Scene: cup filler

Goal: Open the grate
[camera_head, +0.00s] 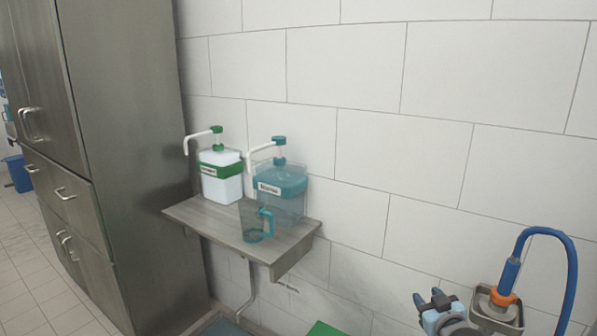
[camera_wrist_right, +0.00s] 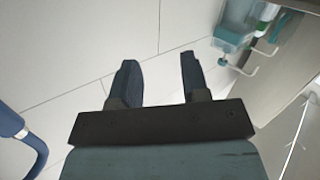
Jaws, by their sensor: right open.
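I cannot make out a grate in either view. My right gripper (camera_head: 428,298) is at the lower right of the head view, in front of the tiled wall. In the right wrist view its two dark fingers (camera_wrist_right: 159,64) are apart with nothing between them. My left gripper is not in view.
A shelf (camera_head: 215,222) on the wall holds a white-and-green pump dispenser (camera_head: 221,187), a teal pump dispenser (camera_head: 287,198) and a clear teal-handled cup (camera_head: 252,224). A blue hose (camera_head: 572,270) stands right of my gripper. A metal cabinet (camera_head: 120,130) is left; a green object (camera_head: 325,329) shows below.

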